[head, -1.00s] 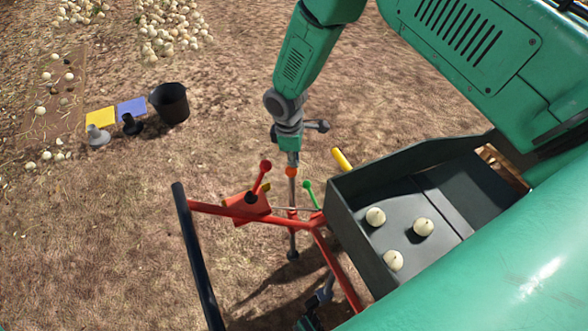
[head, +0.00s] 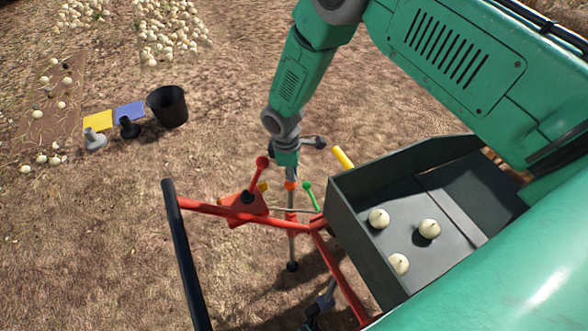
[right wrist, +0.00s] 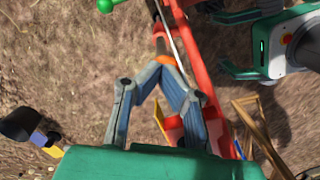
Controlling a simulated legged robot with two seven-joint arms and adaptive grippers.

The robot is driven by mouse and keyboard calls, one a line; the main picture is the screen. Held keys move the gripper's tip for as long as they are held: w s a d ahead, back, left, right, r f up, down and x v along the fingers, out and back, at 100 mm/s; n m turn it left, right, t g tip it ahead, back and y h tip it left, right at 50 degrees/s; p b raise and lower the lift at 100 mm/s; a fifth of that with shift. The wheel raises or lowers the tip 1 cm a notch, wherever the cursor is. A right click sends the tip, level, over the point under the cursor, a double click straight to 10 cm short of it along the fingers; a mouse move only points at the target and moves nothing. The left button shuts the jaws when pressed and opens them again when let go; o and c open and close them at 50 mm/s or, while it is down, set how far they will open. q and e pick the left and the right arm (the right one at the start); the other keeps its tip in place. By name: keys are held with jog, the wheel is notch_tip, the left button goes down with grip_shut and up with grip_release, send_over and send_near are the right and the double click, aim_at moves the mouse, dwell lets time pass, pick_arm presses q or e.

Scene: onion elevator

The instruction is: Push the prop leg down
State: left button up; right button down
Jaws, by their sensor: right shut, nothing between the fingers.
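The prop leg (head: 291,242) is a thin grey upright rod with an orange collar near its top and a black foot. It passes through the red frame (head: 238,213). My right gripper (head: 290,175) is above the orange collar, at the top of the leg. In the right wrist view, my right gripper (right wrist: 165,65) has its fingertips together over the orange part, with nothing held between them. I cannot tell if the black foot touches the soil.
A red lever (head: 259,174), a green-knobbed lever (head: 312,197) and a yellow handle (head: 343,158) stand close around the leg. A grey bin (head: 352,227) with a few onions is at the right. A black bucket (head: 168,107) stands farther left on open soil.

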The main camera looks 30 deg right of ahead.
jog(key=shift+a+f+b, duration=0.2)
jog(key=shift+f+b, duration=0.15)
jog(key=shift+f, duration=0.4)
jog(key=shift+a, duration=0.2)
jog(key=shift+w+a+r, duration=0.15)
jog(key=shift+a, duration=0.15)
pick_arm(q)
jog(key=shift+a+f+b, duration=0.25)
jog(key=shift+f+b, duration=0.1)
jog(key=shift+f, duration=0.75)
pick_arm(e)
jog(key=shift+w+a+r, duration=0.4)
jog(key=shift+w+a, duration=0.35)
jog(key=shift+w, duration=0.05)
pick_arm(q)
jog(key=shift+s+a, duration=0.1)
jog(key=shift+a, duration=0.05)
pick_arm(e)
notch_tip(320, 180, up, 8)
jog(key=shift+w+a+f, duration=0.15)
jog(key=shift+w+a, duration=0.1)
jog(key=shift+w, duration=0.05)
